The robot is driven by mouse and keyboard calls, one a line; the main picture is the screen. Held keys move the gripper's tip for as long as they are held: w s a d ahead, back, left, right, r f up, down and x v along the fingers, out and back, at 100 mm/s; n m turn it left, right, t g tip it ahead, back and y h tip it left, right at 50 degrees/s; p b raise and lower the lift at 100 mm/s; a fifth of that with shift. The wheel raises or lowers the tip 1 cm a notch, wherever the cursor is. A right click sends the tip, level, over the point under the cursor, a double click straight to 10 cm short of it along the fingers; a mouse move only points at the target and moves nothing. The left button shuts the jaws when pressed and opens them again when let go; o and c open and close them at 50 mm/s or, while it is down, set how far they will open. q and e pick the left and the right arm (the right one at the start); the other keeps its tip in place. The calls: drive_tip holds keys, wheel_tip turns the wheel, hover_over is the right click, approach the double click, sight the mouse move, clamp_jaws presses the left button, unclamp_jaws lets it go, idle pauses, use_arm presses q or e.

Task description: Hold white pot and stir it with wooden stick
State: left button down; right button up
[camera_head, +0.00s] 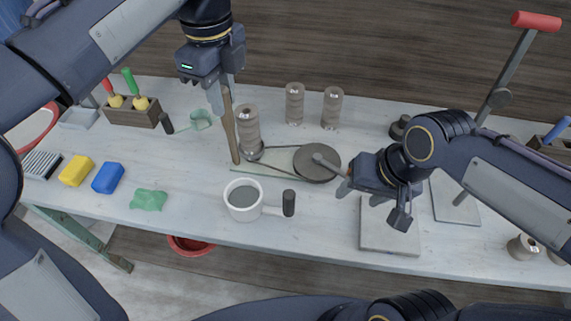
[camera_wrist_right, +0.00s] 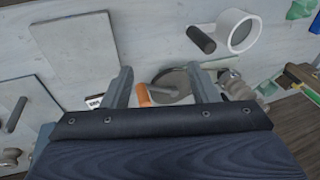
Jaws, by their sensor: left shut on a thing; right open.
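The white pot (camera_head: 234,209) stands upright on the table with grey contents and a dark handle (camera_head: 289,203) pointing right. It also shows at the top of the right wrist view (camera_wrist_right: 258,38). My left gripper (camera_head: 222,88) is shut on the wooden stick (camera_head: 232,135), which hangs nearly vertical. Its lower tip is behind the pot, outside it; whether the tip touches the table is unclear. My right gripper (camera_head: 372,198) is open, to the right of the pot and apart from its handle. In the right wrist view its fingers (camera_wrist_right: 162,88) are spread, with an orange crank handle (camera_wrist_right: 143,96) showing between them.
A dark wheel (camera_head: 318,170) with a crank and belt lies behind the pot, near my right gripper. A ribbed spool (camera_head: 248,125) stands beside the stick. Grey slabs (camera_head: 388,228) lie at right. Yellow (camera_head: 76,171) and blue (camera_head: 108,178) blocks and green clay (camera_head: 149,200) lie left.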

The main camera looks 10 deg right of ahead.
drive_tip(key=w+a+f+m+g+h, duration=0.1)
drive_tip(key=w+a+f+g, duration=0.1)
drive_tip(key=w+a, duration=0.35)
drive_tip(key=m+h, duration=0.1)
drive_tip(key=m, duration=0.1)
approach(289, 203)
drive_tip(key=shift+w+f+g, duration=0.25)
drive_tip(key=shift+w+g, duration=0.05)
drive_tip(key=shift+w, duration=0.65)
drive_tip(key=shift+w+a+f, duration=0.1)
drive_tip(key=shift+f, duration=0.55)
wheel_tip(289, 203, down, 11)
drive_tip(key=shift+r, duration=0.1)
drive_tip(key=shift+c, duration=0.4)
clamp_jaws()
